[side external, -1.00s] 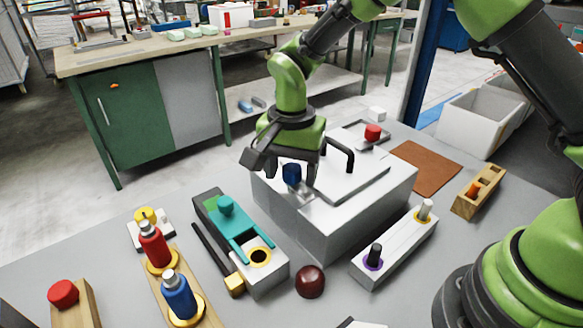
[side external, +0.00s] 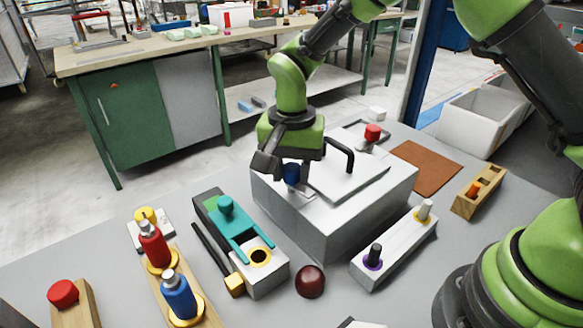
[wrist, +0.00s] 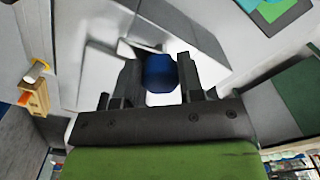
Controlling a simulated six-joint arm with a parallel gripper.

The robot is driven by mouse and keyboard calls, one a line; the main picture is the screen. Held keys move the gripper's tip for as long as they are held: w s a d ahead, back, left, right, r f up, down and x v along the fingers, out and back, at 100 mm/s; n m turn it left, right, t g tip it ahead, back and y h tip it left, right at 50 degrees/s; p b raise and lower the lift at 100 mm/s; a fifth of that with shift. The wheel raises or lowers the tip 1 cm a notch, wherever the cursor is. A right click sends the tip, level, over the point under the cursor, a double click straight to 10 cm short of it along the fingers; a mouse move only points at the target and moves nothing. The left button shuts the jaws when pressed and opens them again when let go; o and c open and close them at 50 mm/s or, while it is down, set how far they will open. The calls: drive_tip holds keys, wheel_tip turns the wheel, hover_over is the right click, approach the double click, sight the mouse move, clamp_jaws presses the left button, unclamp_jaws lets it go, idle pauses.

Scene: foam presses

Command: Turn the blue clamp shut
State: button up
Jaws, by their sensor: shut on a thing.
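The blue clamp (side external: 291,174) sits on the near left edge of the grey box (side external: 320,215), beside a lid plate with a black handle. My gripper (side external: 284,172) is over it, its fingers around the clamp and partly hiding it. In the wrist view the blue clamp (wrist: 160,74) lies between the two dark fingers of my gripper (wrist: 160,85), which are shut on it. The lower part of the clamp is hard to see.
A black handle (side external: 341,154) rises from the lid close to my gripper. A red knob (side external: 373,132) stands behind the box. In front are a teal slide fixture (side external: 226,208), a dark red ball (side external: 310,281) and a white block with two pegs (side external: 395,250).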

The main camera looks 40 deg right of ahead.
sight(294, 167)
drive_tip(key=n, duration=0.8)
drive_tip(key=shift+d, duration=0.1)
drive_tip(key=n, duration=0.4)
drive_tip(key=shift+d+n, duration=0.1)
drive_tip(key=shift+n, duration=2)
drive_tip(key=o, duration=0.9)
wheel_tip(294, 167, up, 10)
drive_tip(key=shift+r, duration=0.1)
